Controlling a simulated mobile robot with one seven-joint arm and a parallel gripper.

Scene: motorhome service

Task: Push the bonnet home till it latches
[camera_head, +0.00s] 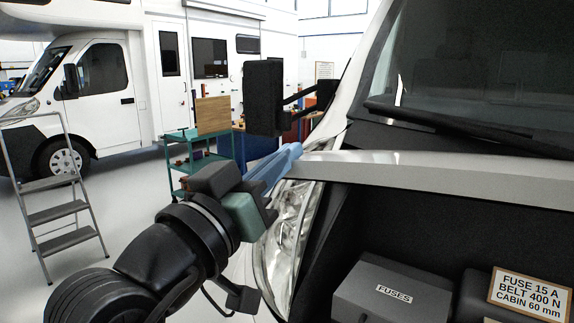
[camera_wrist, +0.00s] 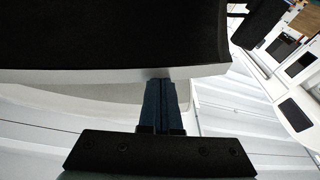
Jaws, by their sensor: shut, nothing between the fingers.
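The bonnet (camera_head: 430,172) is a pale grey panel in the head view, lying above the dark engine bay. A clear gap shows under its front edge, so it is not flush. My gripper (camera_head: 292,153) is shut and empty, with its blue fingers side by side at the bonnet's left front corner. In the wrist view the fingers (camera_wrist: 165,84) reach the pale bonnet edge (camera_wrist: 100,75). I cannot tell whether they touch it. The latch is not visible.
The headlamp (camera_head: 285,240) is just below and right of my gripper. In the bay are a fuse box (camera_head: 385,295) and a label (camera_head: 530,294). A mirror (camera_head: 263,98) stands behind the fingers. A step ladder (camera_head: 58,215) and green trolley (camera_head: 195,150) stand at left.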

